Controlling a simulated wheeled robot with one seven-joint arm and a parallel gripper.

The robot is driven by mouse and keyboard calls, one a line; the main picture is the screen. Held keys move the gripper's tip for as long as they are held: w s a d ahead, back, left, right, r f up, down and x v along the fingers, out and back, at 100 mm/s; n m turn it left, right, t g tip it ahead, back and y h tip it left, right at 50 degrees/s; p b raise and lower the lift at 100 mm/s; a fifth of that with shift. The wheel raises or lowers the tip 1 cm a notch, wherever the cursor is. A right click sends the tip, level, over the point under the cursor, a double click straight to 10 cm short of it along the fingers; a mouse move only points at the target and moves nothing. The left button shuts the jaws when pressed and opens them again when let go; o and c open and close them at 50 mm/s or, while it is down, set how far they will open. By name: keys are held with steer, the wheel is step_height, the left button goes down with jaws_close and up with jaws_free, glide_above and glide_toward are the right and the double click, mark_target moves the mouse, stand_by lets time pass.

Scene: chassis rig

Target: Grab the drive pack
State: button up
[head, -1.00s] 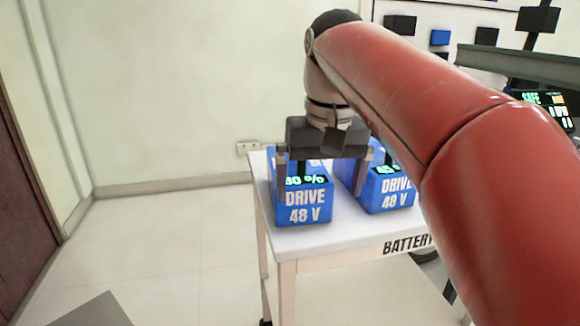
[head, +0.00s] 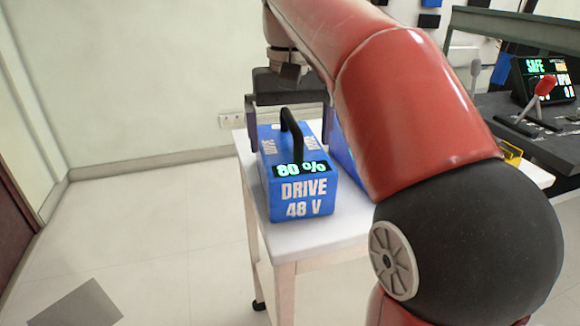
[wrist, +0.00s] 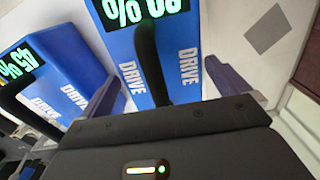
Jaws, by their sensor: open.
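The blue drive pack (head: 297,200) reads "DRIVE 48 V" and 80 % and stands upright on a white cart, its black handle (head: 293,135) arched above it. My gripper (head: 289,140) is open and empty over the far part of this pack, with one finger at each side. In the wrist view the 80 % pack (wrist: 178,50) lies between the spread fingers of my gripper (wrist: 170,90). A second blue pack (wrist: 75,65) shows 45 % at left there; in the head view my arm hides most of it (head: 346,160).
The white cart top (head: 300,238) has a bare strip in front of the pack. A dark console with a screen (head: 545,80) and a red-knobbed lever (head: 545,86) stands at right. A wall socket (head: 232,119) is behind. The floor at left is mostly clear.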

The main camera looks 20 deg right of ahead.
mark_target(291, 145)
steer(key=shift+w+f, duration=0.1)
steer(key=shift+f, duration=1.4)
steer(key=c, duration=1.6)
steer(key=shift+r, duration=0.15)
